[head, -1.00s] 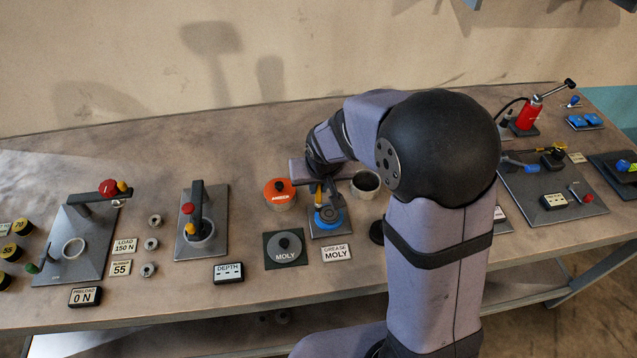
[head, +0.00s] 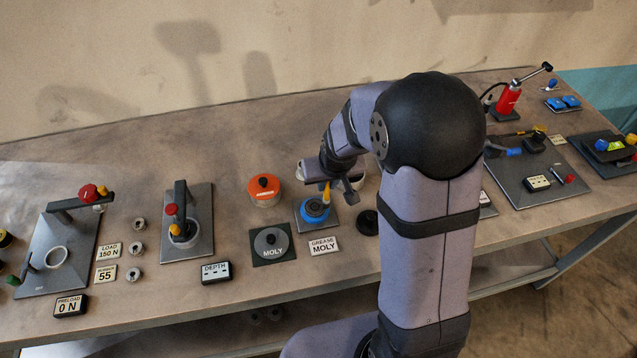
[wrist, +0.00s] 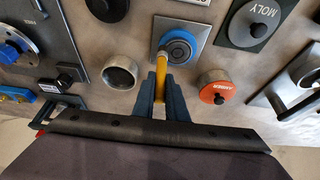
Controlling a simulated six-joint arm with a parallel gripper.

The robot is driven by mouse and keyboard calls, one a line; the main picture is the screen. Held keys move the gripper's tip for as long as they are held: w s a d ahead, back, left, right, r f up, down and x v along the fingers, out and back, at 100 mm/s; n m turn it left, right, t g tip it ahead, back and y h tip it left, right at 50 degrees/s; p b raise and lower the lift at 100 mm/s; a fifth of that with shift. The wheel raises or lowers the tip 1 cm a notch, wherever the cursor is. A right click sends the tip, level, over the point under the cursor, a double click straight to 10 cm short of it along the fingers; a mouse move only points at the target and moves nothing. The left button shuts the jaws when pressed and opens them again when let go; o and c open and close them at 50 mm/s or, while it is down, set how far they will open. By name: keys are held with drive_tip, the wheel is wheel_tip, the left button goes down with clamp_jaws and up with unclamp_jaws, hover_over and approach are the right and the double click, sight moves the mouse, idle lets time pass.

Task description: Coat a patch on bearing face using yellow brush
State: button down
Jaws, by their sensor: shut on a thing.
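My gripper (wrist: 160,102) is shut on the yellow brush (wrist: 161,74), whose handle stands between the fingers. The brush also shows in the head view (head: 326,192). Its far end reaches the edge of a blue ring (wrist: 176,37) with a dark grey middle, which I take for the bearing. I cannot tell whether the bristles touch it, or whether any coating is on the face. The bearing sits on a small grey plate (wrist: 204,32); it also shows in the head view (head: 314,210). A label GREASE MOLY (head: 324,246) lies in front.
An open grey cup (wrist: 121,71) stands beside the brush, partly hidden in the head view. An orange-lidded pot (head: 265,189) stands left of the bearing. A dark MOLY pot (head: 271,241) stands front left. A dark round lid (head: 368,222) lies to the right.

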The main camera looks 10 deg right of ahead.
drive_tip(key=a+b, duration=0.2)
drive_tip(key=a, duration=0.4)
drive_tip(key=shift+f, duration=0.1)
drive_tip(key=shift+w+d+p, duration=0.2)
drive_tip(key=shift+d+p, duration=0.45)
drive_tip(key=shift+d, duration=0.8)
drive_tip(key=shift+w+d+p, duration=0.2)
drive_tip(key=shift+d+p, duration=0.45)
drive_tip(key=shift+d, duration=0.8)
drive_tip(key=shift+a+b, duration=0.55)
drive_tip(key=shift+a, duration=1.8)
wheel_tip(320, 180, up, 8)
drive_tip(key=a+p, duration=0.1)
drive_tip(key=p, duration=0.4)
drive_tip(key=shift+p, duration=0.35)
drive_tip(key=shift+a, duration=0.1)
